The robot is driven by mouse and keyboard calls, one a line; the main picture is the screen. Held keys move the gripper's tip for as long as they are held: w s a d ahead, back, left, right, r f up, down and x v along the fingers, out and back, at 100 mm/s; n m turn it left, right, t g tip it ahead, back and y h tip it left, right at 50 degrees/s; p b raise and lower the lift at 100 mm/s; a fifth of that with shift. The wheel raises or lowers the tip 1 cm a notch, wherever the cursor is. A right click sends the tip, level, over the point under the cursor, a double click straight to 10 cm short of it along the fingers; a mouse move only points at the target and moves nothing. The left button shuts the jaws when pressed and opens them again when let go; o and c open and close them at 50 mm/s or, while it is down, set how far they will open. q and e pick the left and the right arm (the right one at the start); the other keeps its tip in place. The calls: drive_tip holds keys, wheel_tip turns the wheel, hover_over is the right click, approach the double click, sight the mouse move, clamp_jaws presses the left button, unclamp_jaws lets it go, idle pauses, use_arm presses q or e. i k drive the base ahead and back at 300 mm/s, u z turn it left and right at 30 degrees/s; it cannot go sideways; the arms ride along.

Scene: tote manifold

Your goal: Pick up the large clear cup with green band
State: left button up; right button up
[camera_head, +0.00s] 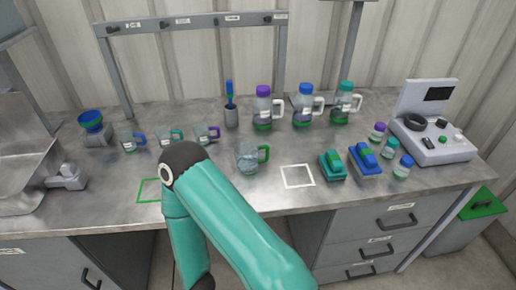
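A large clear cup (247,158) with a green handle on its right side stands upright near the front middle of the bench (225,195). A separate green band on its body is hard to make out. A teal arm of mine comes in from the bottom, bends at a dark joint just left of and in front of the cup, and runs back down out of the picture. No gripper fingers show in the head view, so neither gripper can be placed relative to the cup. The cup looks free of any grip.
Small cups with blue (129,143), teal (168,138) and purple (207,134) handles stand to the left. Handled bottles (304,105) stand behind. A white square outline (298,176) lies right of the cup. Teal (332,166) and blue (364,158) blocks sit further right.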

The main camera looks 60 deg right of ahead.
sight(246, 166)
drive_tip(key=u, duration=0.05)
drive_tip(key=k, duration=1.1)
drive_tip(key=z, duration=0.6)
drive_tip(key=i, duration=0.65)
drive_tip(key=z, duration=0.35)
